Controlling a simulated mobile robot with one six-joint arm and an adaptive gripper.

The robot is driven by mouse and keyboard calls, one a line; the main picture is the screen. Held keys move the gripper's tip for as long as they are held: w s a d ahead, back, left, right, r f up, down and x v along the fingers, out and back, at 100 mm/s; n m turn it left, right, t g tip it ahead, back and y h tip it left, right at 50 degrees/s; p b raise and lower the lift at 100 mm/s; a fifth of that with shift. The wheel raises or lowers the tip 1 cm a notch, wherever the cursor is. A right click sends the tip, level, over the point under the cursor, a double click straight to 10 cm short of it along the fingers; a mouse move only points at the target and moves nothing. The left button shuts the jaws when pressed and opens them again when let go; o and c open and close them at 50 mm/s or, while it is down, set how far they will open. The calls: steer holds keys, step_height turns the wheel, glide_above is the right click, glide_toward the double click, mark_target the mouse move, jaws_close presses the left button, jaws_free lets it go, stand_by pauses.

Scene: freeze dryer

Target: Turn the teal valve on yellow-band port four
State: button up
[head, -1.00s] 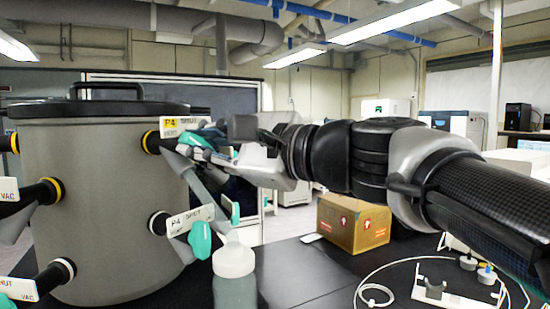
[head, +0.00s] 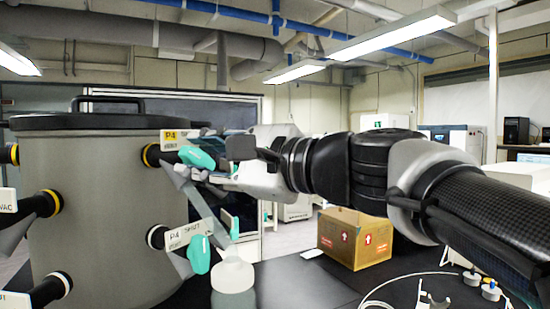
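The yellow-band port (head: 150,155) sticks out of the upper right side of the grey drum (head: 95,215) in the head view. Its label (head: 172,139) reads P4.
More ports (head: 45,204) with labels line the drum's left side. A cardboard box (head: 355,238) and a white cable (head: 400,278) lie on the dark table (head: 300,285) to the right.

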steer(key=shift+o, duration=0.2)
steer(key=v, duration=1.2)
steer(key=s+d+f+n+g+h, duration=0.1)
steer(key=s+d+f+n+h, duration=0.2)
steer(key=f, duration=1)
steer(key=s+d+f+n+g+h, duration=0.1)
steer(key=s+f+g+h, duration=0.3)
steer(key=f, duration=0.8)
steer(key=s+d+f+n+h, duration=0.3)
steer(key=d+f, duration=0.3)
steer(key=f, duration=0.2)
steer(key=s+d+f+n+h, duration=0.4)
steer(key=d+f+h, duration=0.1)
steer(key=f, duration=0.3)
steer(key=shift+s+d+f+n+t+h, duration=0.2)
steer(key=shift+d+n+t+h, duration=0.15)
steer(key=shift+d, duration=0.5)
